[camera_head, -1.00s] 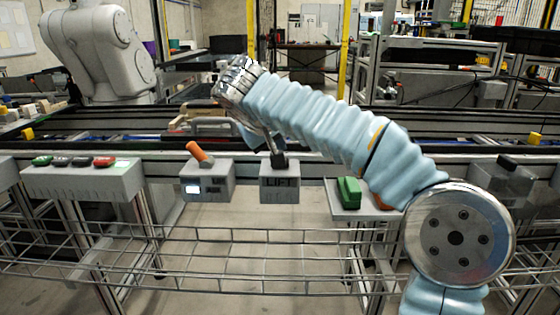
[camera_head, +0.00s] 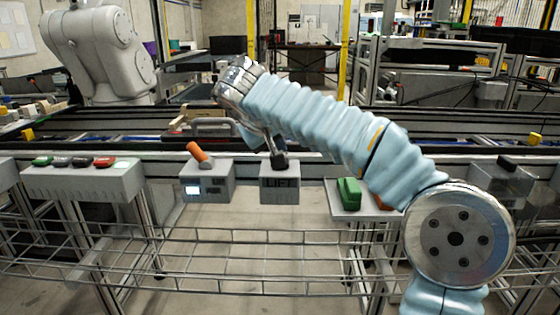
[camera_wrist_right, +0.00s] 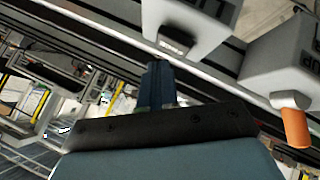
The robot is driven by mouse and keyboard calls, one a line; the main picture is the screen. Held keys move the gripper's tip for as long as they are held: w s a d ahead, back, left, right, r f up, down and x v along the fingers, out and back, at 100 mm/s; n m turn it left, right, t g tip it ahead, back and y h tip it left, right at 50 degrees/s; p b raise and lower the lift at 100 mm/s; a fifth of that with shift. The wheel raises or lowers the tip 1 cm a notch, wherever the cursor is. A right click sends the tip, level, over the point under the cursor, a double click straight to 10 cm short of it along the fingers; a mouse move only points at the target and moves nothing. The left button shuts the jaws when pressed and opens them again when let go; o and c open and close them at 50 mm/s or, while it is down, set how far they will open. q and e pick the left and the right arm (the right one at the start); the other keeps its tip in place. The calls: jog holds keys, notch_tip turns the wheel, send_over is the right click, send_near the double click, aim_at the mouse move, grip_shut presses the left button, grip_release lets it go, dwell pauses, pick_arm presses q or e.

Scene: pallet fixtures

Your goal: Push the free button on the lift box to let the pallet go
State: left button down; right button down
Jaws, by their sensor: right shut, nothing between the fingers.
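The lift box (camera_head: 280,188) is a grey box marked LIFT on the front rail, in the middle of the head view. It also shows at the top of the right wrist view (camera_wrist_right: 190,22), with a dark button-like piece (camera_wrist_right: 176,43) on one face. My right gripper (camera_head: 277,161) reaches down to the top of this box. Its fingers are shut and empty, and in the wrist view the dark fingers (camera_wrist_right: 160,82) point toward the box. I cannot tell whether they touch a button. The pallet is not clearly identifiable. My left gripper is not in view.
A grey box with an orange handle (camera_head: 198,153) stands just left of the lift box. A button panel (camera_head: 85,178) is farther left. A green block (camera_head: 348,193) sits on a shelf to the right. A wire rack (camera_head: 250,255) runs below.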

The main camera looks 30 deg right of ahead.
jog(key=shift+f, duration=0.2)
dwell(0.5)
jog(key=shift+f, duration=0.25)
